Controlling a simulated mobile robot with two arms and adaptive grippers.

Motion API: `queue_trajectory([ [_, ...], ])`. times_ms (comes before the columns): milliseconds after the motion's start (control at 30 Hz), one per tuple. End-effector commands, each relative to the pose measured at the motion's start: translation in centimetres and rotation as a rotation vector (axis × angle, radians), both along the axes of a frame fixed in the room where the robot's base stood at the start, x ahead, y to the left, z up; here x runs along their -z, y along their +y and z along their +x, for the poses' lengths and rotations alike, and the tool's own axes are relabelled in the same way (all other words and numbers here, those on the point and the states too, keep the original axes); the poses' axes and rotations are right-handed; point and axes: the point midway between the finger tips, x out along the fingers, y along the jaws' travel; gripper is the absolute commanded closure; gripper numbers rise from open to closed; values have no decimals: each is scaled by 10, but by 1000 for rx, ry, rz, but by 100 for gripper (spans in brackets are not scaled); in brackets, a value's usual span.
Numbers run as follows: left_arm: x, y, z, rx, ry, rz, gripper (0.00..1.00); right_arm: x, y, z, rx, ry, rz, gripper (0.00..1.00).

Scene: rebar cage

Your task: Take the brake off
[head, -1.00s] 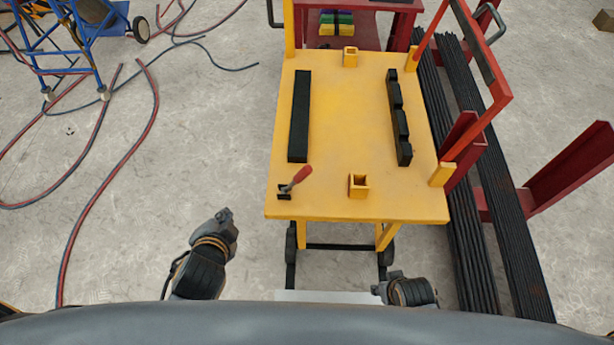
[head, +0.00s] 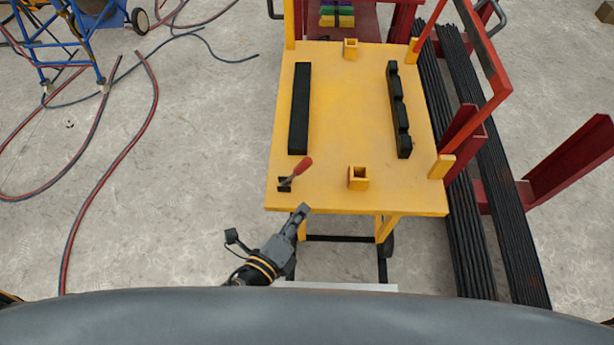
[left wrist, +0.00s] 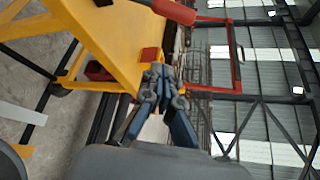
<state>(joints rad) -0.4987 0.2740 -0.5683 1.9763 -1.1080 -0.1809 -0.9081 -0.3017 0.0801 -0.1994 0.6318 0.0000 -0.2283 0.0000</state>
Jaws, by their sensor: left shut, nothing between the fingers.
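The brake lever, with a red handle (head: 303,166) on a small black base (head: 285,184), stands at the near left corner of the yellow cart top (head: 330,120). Its handle tilts up to the right. My left gripper (head: 303,210) is at the cart's near edge, a little below and right of the lever, apart from it, shut and empty. My right gripper is not in view.
Two black rails (head: 300,110) (head: 399,110) lie on the cart, with a yellow square socket (head: 358,178) near its front edge. Hoses (head: 125,150) lie on the open floor at the left.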

Motion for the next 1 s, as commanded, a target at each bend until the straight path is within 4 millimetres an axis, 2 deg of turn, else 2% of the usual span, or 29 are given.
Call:
queue_trajectory([
  [367,1,-3,-2,15,-7,9,100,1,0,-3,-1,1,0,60],
  [533,2,-7,6,14,-7,9,100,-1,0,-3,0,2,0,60],
  [667,5,-16,25,13,-10,10,100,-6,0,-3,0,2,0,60],
  [1000,24,-49,87,13,-8,7,100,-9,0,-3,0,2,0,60],
])
